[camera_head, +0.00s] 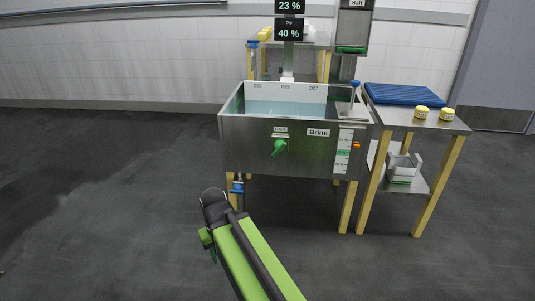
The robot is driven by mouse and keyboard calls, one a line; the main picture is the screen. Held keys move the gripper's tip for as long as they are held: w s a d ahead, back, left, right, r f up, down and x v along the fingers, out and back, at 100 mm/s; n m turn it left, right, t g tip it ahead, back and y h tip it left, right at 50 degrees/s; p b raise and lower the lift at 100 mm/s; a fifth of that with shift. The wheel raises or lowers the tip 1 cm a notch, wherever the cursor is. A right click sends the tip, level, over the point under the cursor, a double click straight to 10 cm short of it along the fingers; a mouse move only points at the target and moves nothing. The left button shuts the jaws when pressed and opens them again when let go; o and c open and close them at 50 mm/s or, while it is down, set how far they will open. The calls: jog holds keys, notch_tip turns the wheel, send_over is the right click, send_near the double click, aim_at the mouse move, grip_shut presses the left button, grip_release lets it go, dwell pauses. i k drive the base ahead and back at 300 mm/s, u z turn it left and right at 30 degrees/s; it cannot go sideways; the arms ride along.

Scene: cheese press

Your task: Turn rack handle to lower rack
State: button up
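The rack handle (279,148) is a green knob with a short lever on the front of the steel brine tank (240,145), under a small "Rack" label (280,129). Its lever slants down to the left. The tank holds pale blue brine, and no rack can be made out in it. My green arm reaches up from the bottom of the picture. Its dark end with my gripper (211,194) is below and left of the handle, well apart from it. The fingers are too small and dark to tell open from shut.
A steel side table (388,117) with a blue mat (402,95) and two yellow-topped jars stands right of the tank. A blue-handled valve (237,187) hangs under the tank. The floor at left is clear.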

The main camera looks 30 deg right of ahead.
aim_at(279, 145)
jog(key=u, duration=0.1)
jog(key=i, duration=1)
jog(key=u, duration=0.05)
